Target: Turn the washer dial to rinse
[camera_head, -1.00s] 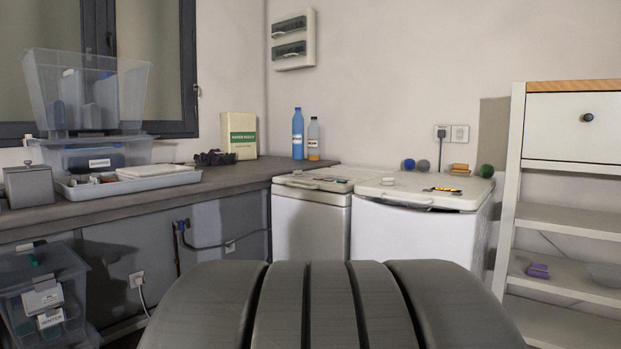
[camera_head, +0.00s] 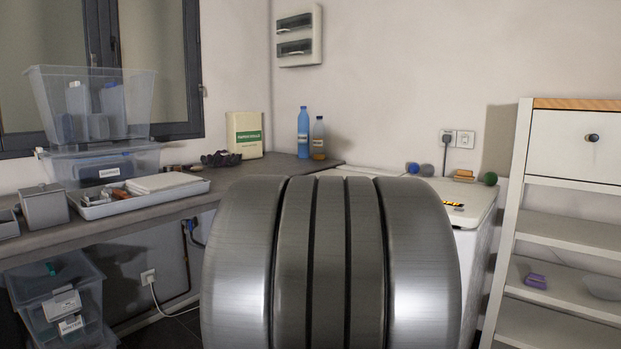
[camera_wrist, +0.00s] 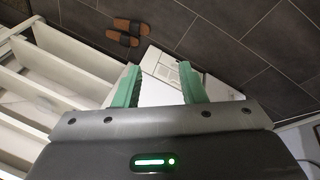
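Two white toploaders stand in the corner in the head view. The right toploader (camera_head: 478,212) shows part of its lid and side, with a black-and-yellow label or object (camera_head: 453,204) on top. The left toploader (camera_head: 352,170) shows only a thin strip of its top edge. My own arm covers the rest of both. I cannot make out the dial or its rinse mark, nor tell which machine is the washer. My gripper (camera_wrist: 158,82) shows in the wrist view with its two green fingers apart and nothing between them. Beyond them is a white panelled surface (camera_wrist: 160,68).
A shelf unit (camera_head: 575,232) stands on the right. A counter (camera_head: 245,175) with bins and a tray (camera_head: 135,200) runs along the left. A pair of slippers (camera_wrist: 125,32) lies on the dark tiled floor.

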